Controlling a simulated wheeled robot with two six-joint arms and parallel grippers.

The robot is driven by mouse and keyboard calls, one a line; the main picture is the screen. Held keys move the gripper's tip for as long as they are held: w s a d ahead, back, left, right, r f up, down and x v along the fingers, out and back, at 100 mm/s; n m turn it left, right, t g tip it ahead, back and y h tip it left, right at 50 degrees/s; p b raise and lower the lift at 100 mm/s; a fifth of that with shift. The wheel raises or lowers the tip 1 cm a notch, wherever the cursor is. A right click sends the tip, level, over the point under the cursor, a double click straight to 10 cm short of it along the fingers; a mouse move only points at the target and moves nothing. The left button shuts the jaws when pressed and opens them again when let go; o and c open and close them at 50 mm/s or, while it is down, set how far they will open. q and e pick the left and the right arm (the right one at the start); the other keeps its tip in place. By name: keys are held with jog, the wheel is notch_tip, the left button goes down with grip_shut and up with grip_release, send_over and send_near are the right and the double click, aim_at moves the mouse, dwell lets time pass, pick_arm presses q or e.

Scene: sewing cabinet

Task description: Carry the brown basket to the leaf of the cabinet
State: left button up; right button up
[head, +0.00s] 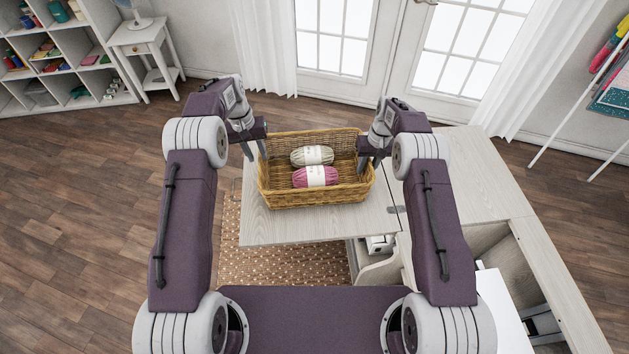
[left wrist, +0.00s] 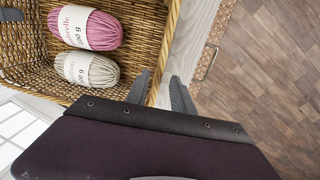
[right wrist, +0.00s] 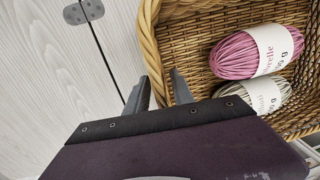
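The brown basket (head: 316,196) is a rectangular wicker basket standing upright on the pale wooden leaf (head: 290,228) of the cabinet. A pink yarn ball (head: 315,177) and a pale grey-green yarn ball (head: 312,155) lie inside it. My left gripper (head: 258,158) is at the basket's left end, its open fingers straddling the rim, one inside and one outside. A narrow gap shows beside the rim in the left wrist view (left wrist: 160,82). My right gripper (head: 370,163) straddles the right rim likewise, its fingers apart, close to the wicker in the right wrist view (right wrist: 160,78).
The cabinet top (head: 465,170) extends right of the leaf, beyond a hinge (right wrist: 83,11). An open compartment (head: 380,262) lies below, near me. A woven rug (head: 285,265) lies under the leaf. A white side table (head: 145,40) and shelves (head: 55,60) stand far left.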

pick_arm(q)
jog(key=r, duration=0.3)
jog(key=shift+a+r, duration=0.2)
jog(key=shift+r, duration=0.1)
pick_arm(e)
notch_tip(320, 180, up, 12)
jog(key=d, duration=0.1)
jog(key=shift+d, duration=0.2)
jog(key=shift+w, duration=0.1)
